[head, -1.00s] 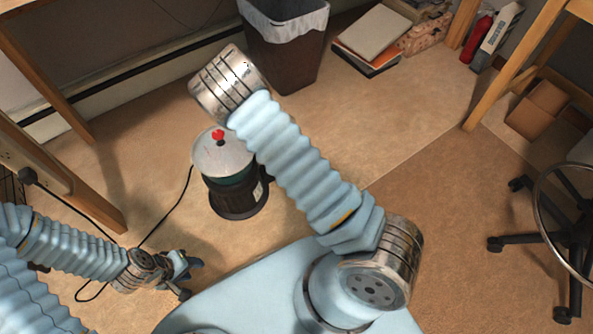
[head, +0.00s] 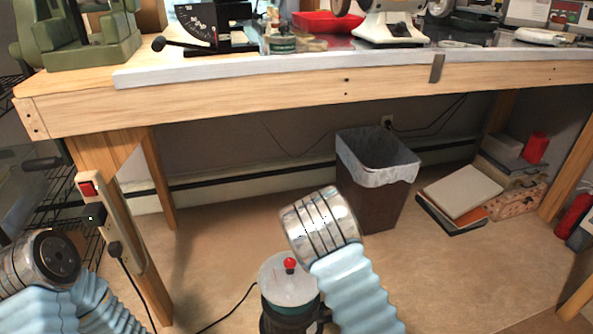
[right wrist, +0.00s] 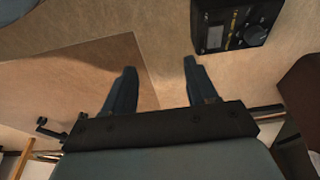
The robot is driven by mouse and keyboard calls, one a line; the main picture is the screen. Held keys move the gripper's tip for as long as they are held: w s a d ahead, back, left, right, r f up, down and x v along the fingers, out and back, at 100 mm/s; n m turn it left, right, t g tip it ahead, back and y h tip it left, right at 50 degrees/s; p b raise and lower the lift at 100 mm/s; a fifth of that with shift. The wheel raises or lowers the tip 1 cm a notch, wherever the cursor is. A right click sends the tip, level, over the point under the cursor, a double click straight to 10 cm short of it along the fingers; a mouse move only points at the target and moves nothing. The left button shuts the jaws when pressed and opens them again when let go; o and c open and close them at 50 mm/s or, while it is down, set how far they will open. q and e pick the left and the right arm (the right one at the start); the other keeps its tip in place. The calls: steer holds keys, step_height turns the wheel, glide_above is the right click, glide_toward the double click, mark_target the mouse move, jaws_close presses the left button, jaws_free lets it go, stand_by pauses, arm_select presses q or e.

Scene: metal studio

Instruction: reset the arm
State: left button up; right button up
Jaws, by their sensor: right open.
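My right gripper (right wrist: 158,66) shows in the right wrist view. Its two dark fingers stand well apart and nothing is between them. In the head view, the ribbed blue sleeve and silver joint of one of my arms (head: 320,226) rise at the lower middle, with no gripper visible on it. Links of my left arm (head: 45,262) show at the lower left edge. My left gripper is outside both current views.
A wooden workbench (head: 250,105) with machines spans the head view. Below it are a lined bin (head: 372,200), stacked books (head: 460,192) and a round canister with a red knob (head: 289,285). A black box with dials (right wrist: 237,24) shows in the wrist view.

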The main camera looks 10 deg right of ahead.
steer(key=s+a+f+n+g+y+p, duration=0.1)
steer(key=s+a+n+y+p, duration=0.25)
steer(key=s+a+n, duration=0.4)
arm_select(q)
steer(key=r, duration=0.1)
steer(key=r+p, duration=0.1)
steer(key=r, duration=0.1)
steer(key=d+r, duration=0.1)
steer(key=r, duration=0.1)
steer(key=shift+s+d+r+p, duration=0.1)
steer(key=shift+s+p, duration=0.2)
steer(key=shift+p, duration=0.1)
arm_select(e)
steer(key=s+a+r+n+t+y, duration=0.1)
steer(key=s+a+r+n+y, duration=0.1)
steer(key=a+n, duration=0.4)
steer(key=shift+a+r+n+t+y, duration=0.2)
steer(key=shift+r+n+t+y, duration=0.1)
steer(key=shift+r+n+y, duration=0.55)
arm_select(q)
steer(key=shift+o, duration=0.4)
